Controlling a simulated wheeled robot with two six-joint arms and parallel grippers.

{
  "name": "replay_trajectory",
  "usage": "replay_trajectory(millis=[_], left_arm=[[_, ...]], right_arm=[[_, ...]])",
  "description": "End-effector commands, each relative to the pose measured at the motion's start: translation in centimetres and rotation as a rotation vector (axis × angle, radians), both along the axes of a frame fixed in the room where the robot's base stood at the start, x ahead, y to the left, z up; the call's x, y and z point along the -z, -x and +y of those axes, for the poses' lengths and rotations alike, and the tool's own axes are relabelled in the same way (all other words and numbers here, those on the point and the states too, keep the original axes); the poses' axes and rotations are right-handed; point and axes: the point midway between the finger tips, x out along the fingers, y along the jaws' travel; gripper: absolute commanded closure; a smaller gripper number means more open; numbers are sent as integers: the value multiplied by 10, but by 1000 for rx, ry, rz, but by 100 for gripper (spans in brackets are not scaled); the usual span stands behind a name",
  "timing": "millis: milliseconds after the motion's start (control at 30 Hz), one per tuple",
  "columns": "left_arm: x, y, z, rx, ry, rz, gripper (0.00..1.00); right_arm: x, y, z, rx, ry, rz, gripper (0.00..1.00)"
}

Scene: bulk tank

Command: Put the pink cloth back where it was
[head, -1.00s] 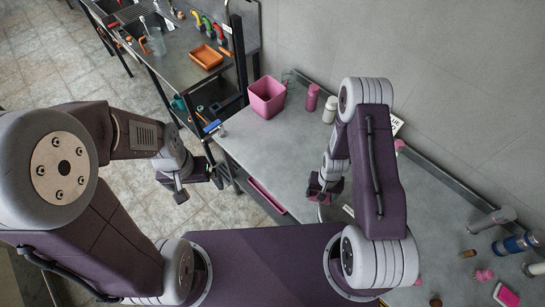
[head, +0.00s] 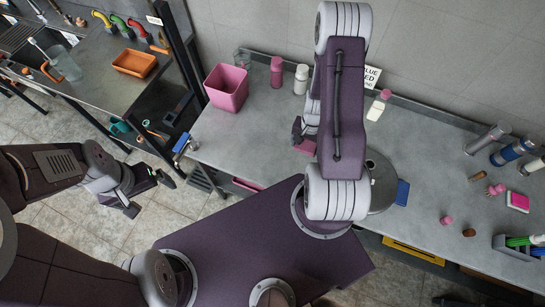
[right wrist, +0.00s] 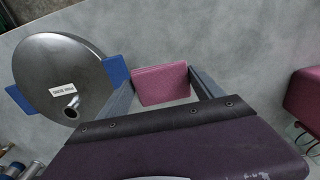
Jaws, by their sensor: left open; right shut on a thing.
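The pink cloth (right wrist: 160,84) is a folded pink pad held between the fingers of my right gripper (right wrist: 162,92) in the right wrist view. In the head view my right gripper (head: 303,135) is over the grey counter, partly hidden by my forearm, with a bit of pink at its tip. Whether the cloth touches the counter I cannot tell. My left gripper (head: 149,194) is open and empty, out over the floor left of the counter.
A pink bucket (head: 226,90) stands at the counter's left end. A pink bottle (head: 277,72) and white bottle (head: 301,79) stand behind. A round steel tank (right wrist: 62,80) has blue pads (right wrist: 116,71) at its sides. A pink sponge-like block (head: 517,201) lies far right. The counter's (head: 235,145) left part has free room.

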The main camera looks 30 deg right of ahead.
Motion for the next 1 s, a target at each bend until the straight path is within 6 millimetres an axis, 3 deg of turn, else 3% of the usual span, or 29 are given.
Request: replay_trajectory(millis=[167, 300, 567, 800, 1000], left_arm=[[10, 0, 0, 0, 0, 0, 0], [24, 0, 0, 0, 0, 0, 0], [7, 0, 0, 0, 0, 0, 0], [10, 0, 0, 0, 0, 0, 0], [47, 0, 0, 0, 0, 0, 0]], right_arm=[[12, -6, 10, -4, 0, 0, 75], [36, -26, 43, -10, 0, 1, 75], [62, -57, 92, -3, 0, 1, 75], [74, -62, 99, 2, 0, 0, 75], [111, -62, 99, 1, 0, 0, 75]])
